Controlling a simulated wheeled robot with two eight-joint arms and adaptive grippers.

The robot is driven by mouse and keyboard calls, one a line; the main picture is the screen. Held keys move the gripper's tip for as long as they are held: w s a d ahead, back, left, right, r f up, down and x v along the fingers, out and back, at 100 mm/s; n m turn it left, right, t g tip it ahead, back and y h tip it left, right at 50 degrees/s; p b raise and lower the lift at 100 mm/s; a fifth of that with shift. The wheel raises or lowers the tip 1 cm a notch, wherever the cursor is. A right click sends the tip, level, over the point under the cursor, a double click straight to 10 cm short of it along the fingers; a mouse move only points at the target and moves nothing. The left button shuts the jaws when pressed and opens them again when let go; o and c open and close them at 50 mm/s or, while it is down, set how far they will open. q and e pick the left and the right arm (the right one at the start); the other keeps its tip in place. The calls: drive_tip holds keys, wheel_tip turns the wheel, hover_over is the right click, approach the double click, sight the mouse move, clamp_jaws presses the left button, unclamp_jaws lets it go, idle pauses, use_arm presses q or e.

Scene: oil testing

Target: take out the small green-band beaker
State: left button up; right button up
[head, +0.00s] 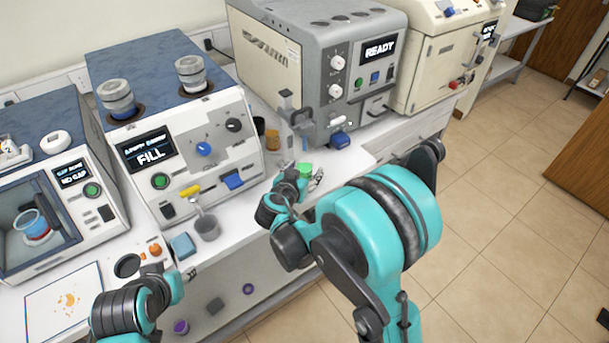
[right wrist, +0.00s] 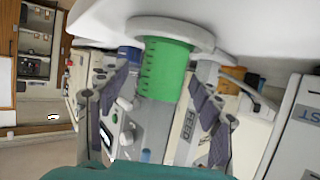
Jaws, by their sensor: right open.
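The small green-band beaker (head: 306,169) stands near the front edge of the white bench, partly hidden by my right gripper (head: 303,186). In the right wrist view the green beaker (right wrist: 165,68) shows large, with a pale rim and dark marks on its side. My right gripper (right wrist: 160,98) is open, with one finger on either side of the beaker's lower part in the picture. Whether a finger touches it, I cannot tell.
A grey cup (head: 207,229) stands below a yellow-handled nozzle on the FILL machine (head: 225,130). The READY machine (head: 330,65) stands behind the beaker. Amber containers (head: 272,139) sit close to its left. A blue-and-red beaker (head: 35,226) is inside the left machine.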

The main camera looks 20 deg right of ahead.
drive_tip(key=c, duration=1.3)
drive_tip(key=shift+c, duration=0.2)
drive_tip(key=shift+r+p, duration=0.45)
drive_tip(key=shift+r, duration=0.1)
wheel_tip(320, 180, up, 4)
drive_tip(key=p, duration=0.2)
drive_tip(key=shift+s+p, duration=0.1)
drive_tip(key=shift+p, duration=0.3)
drive_tip(key=s+d+r+p, duration=0.1)
drive_tip(key=s+d+r, duration=0.1)
drive_tip(key=s, duration=0.1)
drive_tip(key=s+d+r+p, duration=0.2)
drive_tip(key=s, duration=0.1)
drive_tip(key=s+d+r+p, duration=0.2)
drive_tip(key=s+d, duration=0.1)
drive_tip(key=shift+s, duration=0.1)
drive_tip(key=shift+c, duration=0.6)
